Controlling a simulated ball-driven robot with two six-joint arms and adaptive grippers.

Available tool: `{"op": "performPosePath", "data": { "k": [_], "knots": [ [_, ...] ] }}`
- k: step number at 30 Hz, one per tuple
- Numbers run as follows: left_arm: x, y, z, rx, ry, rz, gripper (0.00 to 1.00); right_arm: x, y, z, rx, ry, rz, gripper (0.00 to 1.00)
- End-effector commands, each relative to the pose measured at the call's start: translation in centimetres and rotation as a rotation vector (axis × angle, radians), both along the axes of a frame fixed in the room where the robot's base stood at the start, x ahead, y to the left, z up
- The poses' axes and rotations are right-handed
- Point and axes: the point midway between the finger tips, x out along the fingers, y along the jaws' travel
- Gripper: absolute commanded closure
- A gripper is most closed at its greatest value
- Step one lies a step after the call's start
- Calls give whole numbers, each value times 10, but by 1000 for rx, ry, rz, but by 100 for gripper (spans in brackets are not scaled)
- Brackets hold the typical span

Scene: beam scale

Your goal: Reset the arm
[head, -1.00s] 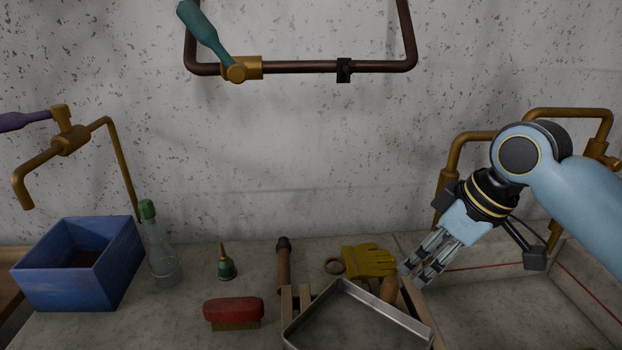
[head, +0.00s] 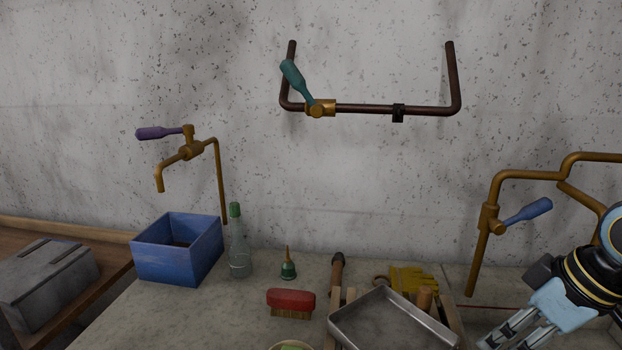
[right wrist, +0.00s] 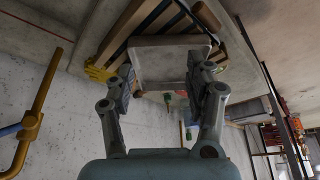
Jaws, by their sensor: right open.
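My right arm comes in at the lower right of the head view. Its gripper (head: 508,332) is over the right part of the counter, right of the metal tray (head: 340,322). In the right wrist view the gripper (right wrist: 160,85) has its two fingers spread apart with nothing held between them. The tray (right wrist: 146,66) shows beyond the fingers there, apart from them as far as I can tell. My left arm and gripper are not in view.
The tray rests on a wooden frame, with a yellow glove (head: 414,277) behind it. A red brush (head: 291,301), green bottle (head: 239,250) and blue box (head: 165,262) stand leftward. A brass pipe with a blue-handled valve (head: 527,212) rises behind my right gripper.

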Motion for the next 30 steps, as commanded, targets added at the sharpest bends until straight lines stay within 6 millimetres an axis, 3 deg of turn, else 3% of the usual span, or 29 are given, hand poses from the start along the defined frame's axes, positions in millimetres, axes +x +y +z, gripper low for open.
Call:
{"op": "performPosePath", "data": {
  "k": [11,18,29,30],
  "knots": [
    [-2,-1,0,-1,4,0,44,-54,23,-23,-27,24,-107,46],
    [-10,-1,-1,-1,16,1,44,-105,34,-30,-58,37,-241,46],
    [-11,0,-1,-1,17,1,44,-182,31,-18,-119,48,-494,46],
    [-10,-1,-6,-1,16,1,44,-177,30,-33,-122,50,-493,46]
  ]
}}
